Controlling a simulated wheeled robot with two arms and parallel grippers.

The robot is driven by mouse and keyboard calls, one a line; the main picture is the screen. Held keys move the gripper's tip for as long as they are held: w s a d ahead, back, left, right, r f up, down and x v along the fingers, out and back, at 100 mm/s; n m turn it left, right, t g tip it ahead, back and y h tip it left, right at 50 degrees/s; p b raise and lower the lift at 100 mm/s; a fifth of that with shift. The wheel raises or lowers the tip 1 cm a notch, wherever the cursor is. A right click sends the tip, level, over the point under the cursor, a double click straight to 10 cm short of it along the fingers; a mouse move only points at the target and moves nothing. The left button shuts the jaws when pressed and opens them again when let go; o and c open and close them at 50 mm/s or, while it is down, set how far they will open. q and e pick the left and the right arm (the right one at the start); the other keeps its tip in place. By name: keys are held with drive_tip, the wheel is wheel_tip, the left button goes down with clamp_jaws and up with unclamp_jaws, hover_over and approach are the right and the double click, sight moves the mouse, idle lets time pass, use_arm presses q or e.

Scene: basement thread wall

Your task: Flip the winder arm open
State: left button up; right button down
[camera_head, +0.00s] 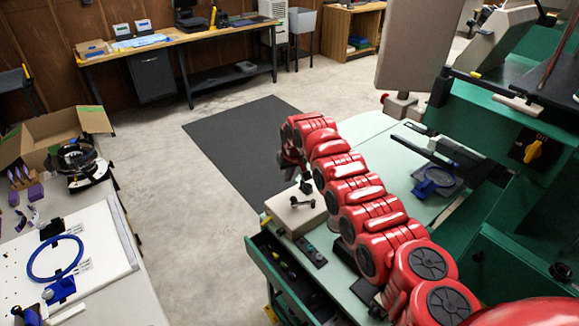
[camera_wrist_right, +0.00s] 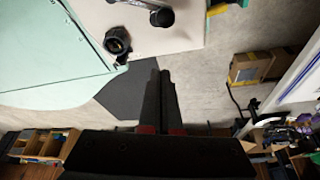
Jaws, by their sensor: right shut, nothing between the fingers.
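A pale beige box (camera_head: 296,215) on the corner of the green machine table carries small dark fittings. The right wrist view shows this box (camera_wrist_right: 180,35) with a black lever (camera_wrist_right: 150,8) that has a shiny rounded end, and a black round fitting (camera_wrist_right: 117,41) beside it. The lever looks like the winder arm and lies low over the box top. My right gripper (camera_head: 291,162) is just beyond the box in the head view. Its fingers (camera_wrist_right: 160,76) are together and empty, apart from the lever in the wrist view. My left gripper is out of view.
The green machine (camera_head: 500,120) rises at the right, with a blue-and-black fitting (camera_head: 436,181) on its table. An open drawer (camera_head: 290,285) juts out below the box. A cluttered white bench (camera_head: 110,290) is at the left. A dark mat (camera_head: 230,150) covers the open floor between.

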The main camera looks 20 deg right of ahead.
sight(292, 197)
drive_tip(key=shift+p+x, duration=0.3)
drive_tip(key=shift+x, duration=0.8)
drive_tip(key=shift+s+f+p, duration=0.15)
drive_tip(key=shift+s+p, duration=0.3)
drive_tip(key=shift+s, duration=0.05)
drive_tip(key=shift+s+a+p, duration=0.1)
drive_tip(key=shift+s+p, duration=0.45)
drive_tip(key=shift+s, duration=0.1)
drive_tip(key=shift+s+f+p, duration=0.1)
drive_tip(key=shift+s+p, duration=0.3)
drive_tip(key=shift+s, duration=0.45)
drive_tip(key=shift+f, duration=0.1)
drive_tip(key=shift+s+f+b, duration=0.1)
drive_tip(key=shift+b, duration=0.3)
drive_tip(key=shift+s+n, duration=0.2)
drive_tip(key=shift+n, duration=0.2)
